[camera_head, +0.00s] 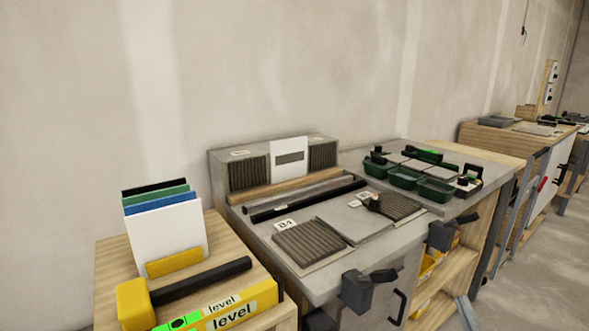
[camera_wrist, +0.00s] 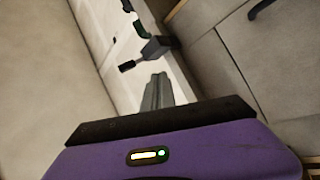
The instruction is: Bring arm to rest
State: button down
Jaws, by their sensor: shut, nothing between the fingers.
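In the wrist view, my gripper (camera_wrist: 157,78) shows as two grey fingers close together, pointing up the picture beyond the purple wrist body (camera_wrist: 190,155). The fingers are shut and hold nothing. They appear apart from the surfaces behind them.
A grey workbench (camera_head: 306,283) carries ribbed tiles (camera_head: 312,241) and green trays (camera_head: 405,177). Dark clamp-like parts (camera_head: 357,290) jut from its front edge. A wooden stand at lower left holds upright boards (camera_head: 165,235) and a yellow level box (camera_head: 240,302). Floor shows at right.

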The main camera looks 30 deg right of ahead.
jog(key=s+a+f+m+g+y, duration=0.1)
jog(key=s+a+m, duration=0.3)
jog(key=a, duration=0.7)
jog(key=s+a+f+m+g+y, duration=0.15)
jog(key=s+a+m, duration=0.25)
jog(key=a, duration=0.7)
jog(key=s+a+n+g+y, duration=0.25)
jog(key=s+a+y, duration=0.55)
jog(key=s+a, duration=0.6)
notch_tip(320, 180, up, 15)
jog(key=w+a+p, duration=0.1)
jog(key=p, duration=1.3)
jog(key=shift+f, duration=0.1)
